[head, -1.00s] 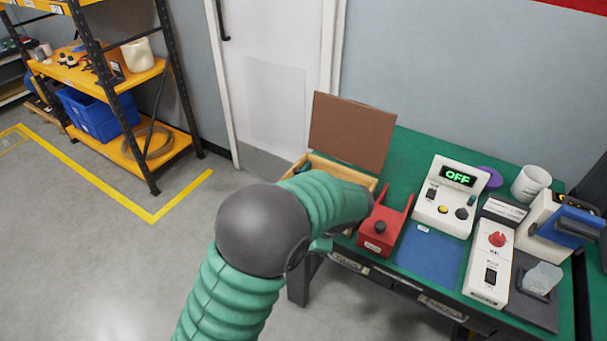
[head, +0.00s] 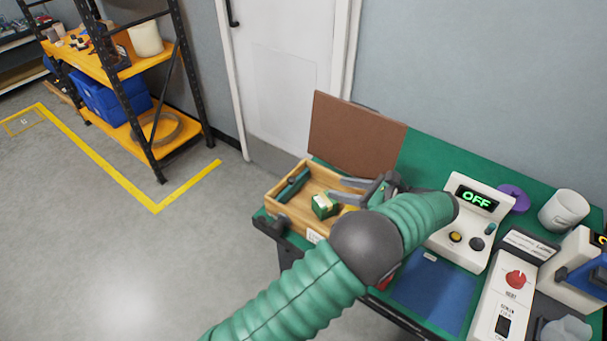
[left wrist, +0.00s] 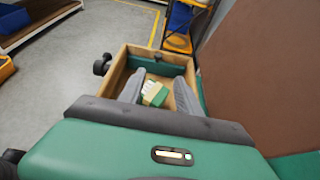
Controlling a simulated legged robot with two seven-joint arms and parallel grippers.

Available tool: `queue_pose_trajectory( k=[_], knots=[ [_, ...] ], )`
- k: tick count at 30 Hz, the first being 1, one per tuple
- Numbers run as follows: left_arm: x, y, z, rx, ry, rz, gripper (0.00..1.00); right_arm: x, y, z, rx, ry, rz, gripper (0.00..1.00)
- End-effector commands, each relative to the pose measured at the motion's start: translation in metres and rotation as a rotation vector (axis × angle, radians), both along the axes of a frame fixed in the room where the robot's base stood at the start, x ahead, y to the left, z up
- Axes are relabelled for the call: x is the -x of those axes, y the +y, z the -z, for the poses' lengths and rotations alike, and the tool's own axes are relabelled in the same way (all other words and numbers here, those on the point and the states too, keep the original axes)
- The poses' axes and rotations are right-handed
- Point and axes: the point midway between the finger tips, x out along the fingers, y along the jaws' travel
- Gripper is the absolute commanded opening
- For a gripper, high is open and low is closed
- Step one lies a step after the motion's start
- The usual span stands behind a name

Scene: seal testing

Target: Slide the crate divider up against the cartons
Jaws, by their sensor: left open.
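The wooden crate (head: 275,207) stands at the left end of the green table; it also shows in the left wrist view (left wrist: 121,73). The dark green divider (head: 293,184) lies across the crate's left part, and across the far end in the left wrist view (left wrist: 157,66). Green and cream cartons (head: 325,205) sit together nearer the crate's middle, with a gap between them and the divider. My left gripper (head: 336,188) is open over the crate's right part. In the left wrist view its fingers (left wrist: 160,77) spread either side of the cartons (left wrist: 155,94). My right gripper is out of view.
A brown upright panel (head: 355,133) stands right behind the crate. A white tester reading OFF (head: 470,215) and a blue mat (head: 434,288) are to the right. A dark knob (left wrist: 101,65) sits outside the crate wall. My left forearm hides part of the table.

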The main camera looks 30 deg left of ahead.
Motion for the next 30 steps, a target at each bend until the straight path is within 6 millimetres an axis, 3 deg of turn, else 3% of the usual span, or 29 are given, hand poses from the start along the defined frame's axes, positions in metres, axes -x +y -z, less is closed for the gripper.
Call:
queue_pose_trajectory(
  k=[15, 21, 30],
  knots=[
    [-0.010, 0.122, 0.053, 0.006, 0.003, -0.006, 0.40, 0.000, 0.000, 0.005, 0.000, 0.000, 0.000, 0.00],
    [-0.012, 0.144, 0.062, 0.004, 0.002, -0.002, 0.40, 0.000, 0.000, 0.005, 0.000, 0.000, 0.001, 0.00],
    [-0.013, 0.148, 0.064, 0.005, 0.002, -0.001, 0.40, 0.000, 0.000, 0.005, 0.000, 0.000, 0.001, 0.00]
  ],
)
